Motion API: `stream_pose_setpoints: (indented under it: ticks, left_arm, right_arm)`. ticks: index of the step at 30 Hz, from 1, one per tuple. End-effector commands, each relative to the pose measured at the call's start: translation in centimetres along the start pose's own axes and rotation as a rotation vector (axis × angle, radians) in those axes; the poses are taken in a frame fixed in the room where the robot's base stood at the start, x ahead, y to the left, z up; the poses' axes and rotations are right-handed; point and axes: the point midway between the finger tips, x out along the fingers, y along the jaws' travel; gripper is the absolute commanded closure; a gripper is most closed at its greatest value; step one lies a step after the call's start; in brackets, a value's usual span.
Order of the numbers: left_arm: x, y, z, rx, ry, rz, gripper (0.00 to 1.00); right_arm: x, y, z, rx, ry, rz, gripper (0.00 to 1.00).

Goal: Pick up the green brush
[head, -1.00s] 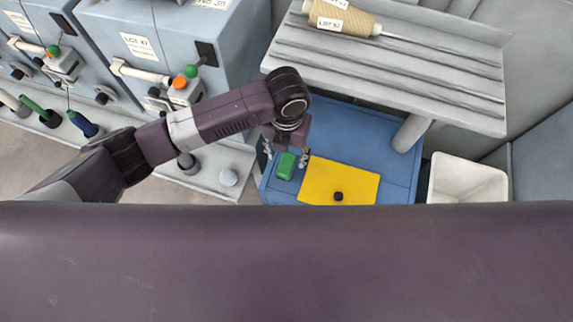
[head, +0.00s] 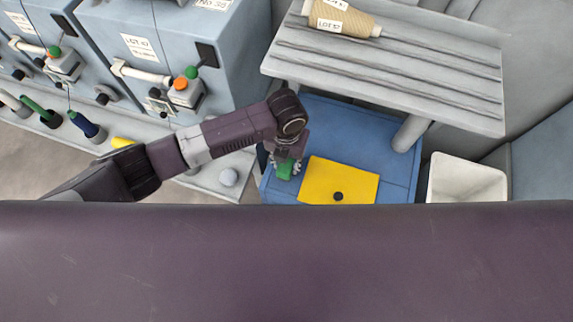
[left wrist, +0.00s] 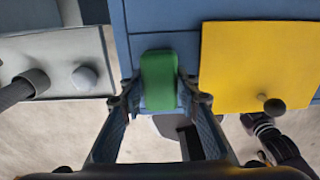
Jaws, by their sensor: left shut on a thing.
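The green brush (head: 285,170) is on the blue surface (head: 340,120), left of the yellow panel. My left gripper (head: 284,168) reaches down over it and is shut on it. In the left wrist view the green brush (left wrist: 158,80) shows as a green block between the two fingertips (left wrist: 159,100), which touch its sides. I cannot tell whether the brush is lifted off the surface. My right gripper does not show in the head view.
A yellow panel (head: 350,182) with a black knob (head: 338,196) lies right beside the brush. A grey slatted shelf (head: 400,65) with a yarn cone (head: 340,18) stands behind. A white bin (head: 466,180) is at the right. Grey spinning machines (head: 140,50) stand at the left.

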Motion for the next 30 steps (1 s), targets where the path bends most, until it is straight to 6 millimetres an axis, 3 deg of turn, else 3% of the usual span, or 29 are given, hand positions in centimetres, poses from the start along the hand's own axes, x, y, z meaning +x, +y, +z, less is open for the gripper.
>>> stream_pose_setpoints:
  ticks: [3, 14, 23, 30]
  left_arm:
    - [0.0, 0.0, 0.0, 0.0, 0.0, 0.0, 0.94]
    - [-0.4, 0.0, 0.1, 0.0, -0.001, 0.0, 0.95]
    - [-3.8, 0.1, 0.1, 0.001, -0.004, 0.0, 0.95]
    - [-3.4, 4.9, -3.2, -0.003, 0.001, 0.004, 0.95]
  right_arm:
    - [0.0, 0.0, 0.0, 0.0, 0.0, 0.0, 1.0]
    - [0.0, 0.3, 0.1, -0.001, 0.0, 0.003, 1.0]
    - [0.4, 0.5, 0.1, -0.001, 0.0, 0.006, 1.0]
    - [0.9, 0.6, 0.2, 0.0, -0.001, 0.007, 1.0]
